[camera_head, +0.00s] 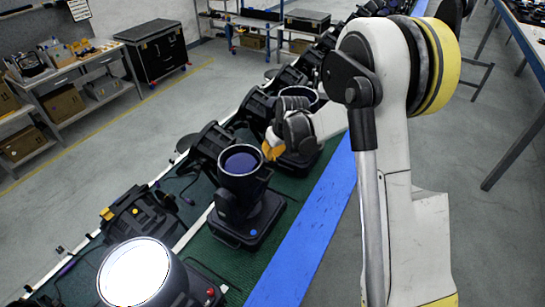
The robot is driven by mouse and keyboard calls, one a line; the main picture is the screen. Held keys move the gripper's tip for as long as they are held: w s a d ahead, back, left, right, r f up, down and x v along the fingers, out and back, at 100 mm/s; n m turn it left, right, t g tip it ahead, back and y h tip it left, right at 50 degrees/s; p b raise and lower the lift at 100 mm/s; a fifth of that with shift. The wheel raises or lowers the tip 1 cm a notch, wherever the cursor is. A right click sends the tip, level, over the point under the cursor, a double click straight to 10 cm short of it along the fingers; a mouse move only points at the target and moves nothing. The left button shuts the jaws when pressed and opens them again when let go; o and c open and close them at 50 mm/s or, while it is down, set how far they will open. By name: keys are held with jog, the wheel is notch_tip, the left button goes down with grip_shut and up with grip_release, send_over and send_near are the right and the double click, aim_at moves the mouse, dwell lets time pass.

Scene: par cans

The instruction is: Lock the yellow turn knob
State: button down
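My gripper (277,145) is at the end of my white arm, near the middle of the picture, just right of a dark par can (241,170). An orange-yellow piece shows at its tip; I cannot tell whether it is a fingertip or a knob. Its fingers are too small and covered to show whether they are open or shut. A small yellow knob (136,211) shows on a dark fixture (142,222) at the lower left, well apart from my gripper. An orange-yellow part (107,213) sits at that fixture's left end.
Several par cans stand in a row on a green mat (205,262) with a blue strip (303,257) along its right side. A brightly lit can (135,275) is at the lower left. A blue knob (253,232) and red knob (210,291) show. Floor is clear left of the row.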

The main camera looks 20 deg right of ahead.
jog(key=n+b, duration=0.1)
jog(key=n+y+b, duration=0.1)
jog(key=n+b, duration=0.2)
jog(key=shift+d+f+g+y+b, duration=0.1)
jog(key=shift+f+g+y+b, duration=0.2)
jog(key=shift+g, duration=0.1)
jog(key=n+b, duration=0.1)
jog(key=n, duration=0.1)
jog(key=n+g+y+b, duration=0.1)
jog(key=n+b, duration=0.1)
jog(key=n, duration=0.1)
jog(key=shift+w+r+g, duration=0.1)
jog(key=shift+g, duration=0.2)
jog(key=n+b, duration=0.1)
jog(key=n, duration=0.1)
jog(key=n+g+b, duration=0.1)
jog(key=n, duration=0.1)
jog(key=shift+g+y+b, duration=0.3)
jog(key=shift+b, duration=0.1)
jog(key=shift+r+n+g+b, duration=0.15)
jog(key=shift+n+g+b, duration=0.4)
jog(key=shift+n, duration=1.05)
jog(key=c, duration=1.8)
grip_release()
jog(key=shift+c, duration=0.2)
